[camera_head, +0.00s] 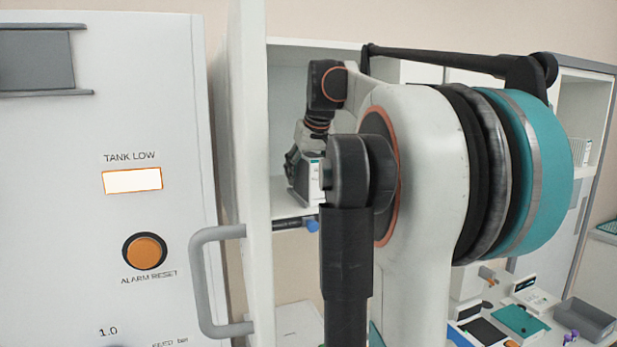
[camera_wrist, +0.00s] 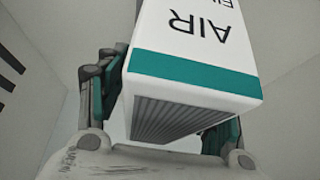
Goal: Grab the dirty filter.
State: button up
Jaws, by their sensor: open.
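A white box-shaped air filter (camera_wrist: 195,60) with a teal band and grey pleats fills the middle of the wrist view. It also shows small inside the open cabinet in the head view (camera_head: 314,184). My gripper (camera_wrist: 165,108) is open, with one teal-padded finger on each side of the filter. I cannot tell whether the pads touch it. In the head view my gripper (camera_head: 296,166) is at the filter's left side, partly hidden by my own arm. The filter's far end is cut off in the wrist view.
A cabinet shelf (camera_head: 290,238) lies below the filter. The cabinet door (camera_head: 252,150) with a grey handle (camera_head: 200,285) stands at the left, beside a panel with an orange alarm button (camera_head: 144,250). A grey bin (camera_head: 585,318) sits on the bench at lower right.

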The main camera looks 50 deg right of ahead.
jog(key=shift+f, duration=0.3)
dwell(0.4)
jog(key=c, duration=1.2)
